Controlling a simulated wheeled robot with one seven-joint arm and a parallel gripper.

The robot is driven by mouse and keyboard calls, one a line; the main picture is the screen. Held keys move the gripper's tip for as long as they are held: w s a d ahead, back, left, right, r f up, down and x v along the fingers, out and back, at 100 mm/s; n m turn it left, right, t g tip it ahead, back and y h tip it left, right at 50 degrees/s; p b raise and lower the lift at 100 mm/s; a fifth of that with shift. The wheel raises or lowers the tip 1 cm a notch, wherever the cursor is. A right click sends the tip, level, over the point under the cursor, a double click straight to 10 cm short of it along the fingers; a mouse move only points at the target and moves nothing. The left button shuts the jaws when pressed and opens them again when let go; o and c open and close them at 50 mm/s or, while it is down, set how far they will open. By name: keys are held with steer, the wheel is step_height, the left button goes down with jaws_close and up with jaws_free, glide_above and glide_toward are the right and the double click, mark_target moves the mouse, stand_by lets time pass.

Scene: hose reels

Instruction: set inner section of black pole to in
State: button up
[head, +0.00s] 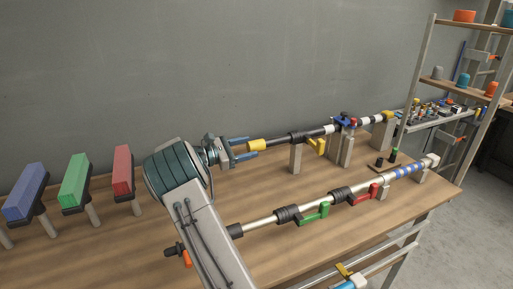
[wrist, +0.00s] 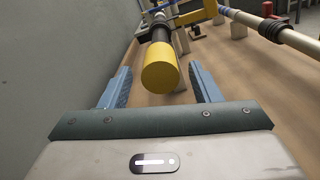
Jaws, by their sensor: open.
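The black pole (head: 283,142) lies along the back of the bench on grey posts. Its near end carries a yellow cap (head: 256,146), and a yellow lever clamp (head: 315,145) sits further along it. Its far part has black and white bands (head: 365,122). My gripper (head: 247,147) is at the near end of this pole. In the wrist view the yellow end cap (wrist: 161,68) lies ahead of and between the two blue fingers (wrist: 162,88), with gaps on both sides. The fingers are open and hold nothing.
A second, pale pole (head: 262,222) with green (head: 314,215) and red (head: 363,194) levers runs parallel in front. Blue, green and red blocks (head: 76,182) stand on posts at left. A shelf rack (head: 438,85) stands at right. The wall is close behind my gripper.

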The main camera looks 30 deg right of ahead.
steer(key=w+a, duration=0.1)
steer(key=a, duration=0.8)
steer(key=shift+w+b, duration=0.25)
steer(key=shift+b, duration=0.15)
steer(key=shift+d, duration=0.1)
steer(key=s+a+m+t+y, duration=0.1)
steer(key=s+m+y, duration=0.25)
steer(key=s, duration=0.35)
steer(key=s+a+m+y, duration=0.2)
steer(key=s+y, duration=0.3)
steer(key=s, duration=0.3)
steer(key=s+a+m+t+y, duration=0.2)
steer(key=s+a+m+y, duration=0.2)
steer(key=s+a, duration=0.4)
steer(key=s+a+m+t+y+p, duration=0.1)
steer(key=s+a+m+t+y, duration=0.2)
steer(key=s, duration=0.9)
steer(key=a+y, duration=0.2)
steer(key=a, duration=0.2)
steer(key=shift+a+m, duration=0.35)
